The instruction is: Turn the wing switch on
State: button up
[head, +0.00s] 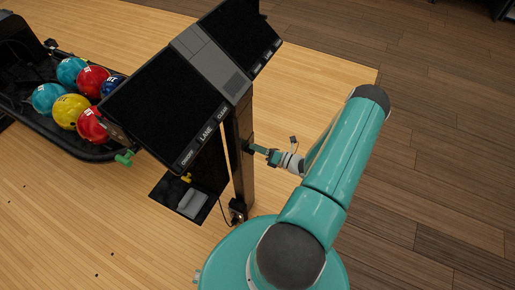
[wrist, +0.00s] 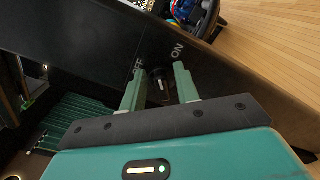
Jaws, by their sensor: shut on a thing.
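The wing switch (wrist: 163,86) is a small dark knob with a pale mark, on a black panel in the wrist view. The word OFF is on its left, partly covered by a finger, and ON is on its upper right. My gripper (wrist: 158,80) has one teal finger on each side of the knob and is shut on it. Which label the knob points to is not clear. In the head view my gripper (head: 262,151) reaches the side of the dark post (head: 241,165) under the screens, and the switch is hidden there.
Two dark screens (head: 160,98) top the post, just left of my arm. A rack (head: 62,150) with several coloured bowling balls (head: 70,111) stands at the upper left. A grey pedal-like thing (head: 193,203) lies at the post's foot. The wooden floor at right is clear.

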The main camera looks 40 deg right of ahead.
jog(key=m, duration=0.3)
jog(key=shift+d+f+m, duration=0.15)
jog(key=shift+f+m, duration=0.15)
jog(key=shift+m, duration=0.1)
jog(key=shift+f+m, duration=0.15)
jog(key=shift+m, duration=0.8)
jog(key=shift+f+m, duration=0.1)
jog(key=shift+m, duration=0.85)
jog(key=shift+s, duration=0.1)
jog(key=o, duration=0.6)
jog(key=shift+c, duration=0.2)
jog(key=v, duration=1.3)
jog(key=shift+s, duration=0.35)
jog(key=shift+d, duration=0.1)
